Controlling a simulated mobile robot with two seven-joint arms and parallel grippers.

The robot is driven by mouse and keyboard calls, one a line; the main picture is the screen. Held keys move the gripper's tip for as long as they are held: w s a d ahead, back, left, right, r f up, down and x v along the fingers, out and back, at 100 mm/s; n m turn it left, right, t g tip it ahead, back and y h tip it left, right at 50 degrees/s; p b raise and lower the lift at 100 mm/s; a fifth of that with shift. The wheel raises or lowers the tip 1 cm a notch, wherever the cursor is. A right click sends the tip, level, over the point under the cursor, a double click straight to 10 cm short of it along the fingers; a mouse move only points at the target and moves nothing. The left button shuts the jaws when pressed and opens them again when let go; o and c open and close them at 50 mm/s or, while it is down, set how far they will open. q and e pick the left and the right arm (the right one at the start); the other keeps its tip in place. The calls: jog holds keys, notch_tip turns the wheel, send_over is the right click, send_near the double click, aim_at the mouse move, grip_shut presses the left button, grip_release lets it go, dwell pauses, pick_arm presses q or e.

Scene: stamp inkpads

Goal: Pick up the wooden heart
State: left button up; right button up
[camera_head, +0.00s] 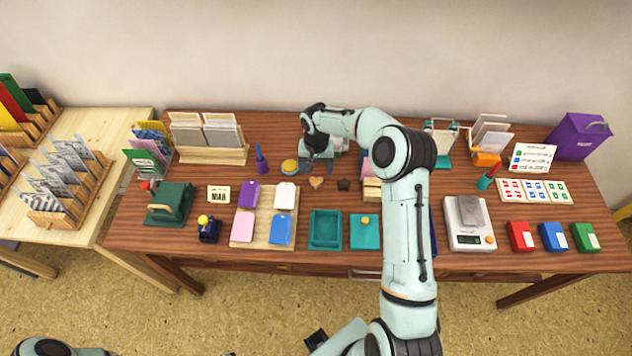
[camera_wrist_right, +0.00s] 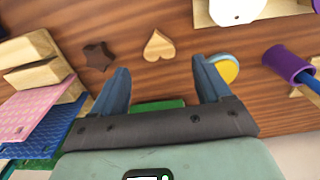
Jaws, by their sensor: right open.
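The wooden heart (camera_head: 316,183) is a small, light-coloured flat piece lying on the brown table. In the right wrist view the heart (camera_wrist_right: 159,46) lies just beyond the fingertips, between their lines. My right gripper (camera_head: 316,163) is over the table, on the far side of the heart. The wrist view shows my right gripper (camera_wrist_right: 161,66) with its two blue fingers wide apart and nothing between them. My left gripper is not in view.
A dark wooden star (camera_wrist_right: 98,55) lies beside the heart. A round yellow-and-blue pad (camera_wrist_right: 226,69) is near the other finger. A purple cup (camera_wrist_right: 290,65) stands farther out. Pink and blue sheets (camera_wrist_right: 45,105) stand on the other side. Bare table surrounds the heart.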

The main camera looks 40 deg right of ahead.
aim_at(316, 179)
jog(key=f, duration=0.3)
jog(key=shift+s+a+f, duration=0.15)
jog(key=shift+s+f, duration=0.05)
jog(key=shift+f, duration=0.2)
jog(key=shift+w+f, duration=0.1)
jog(key=shift+f, duration=0.4)
jog(key=c, duration=1.1)
jog(key=shift+r, duration=0.15)
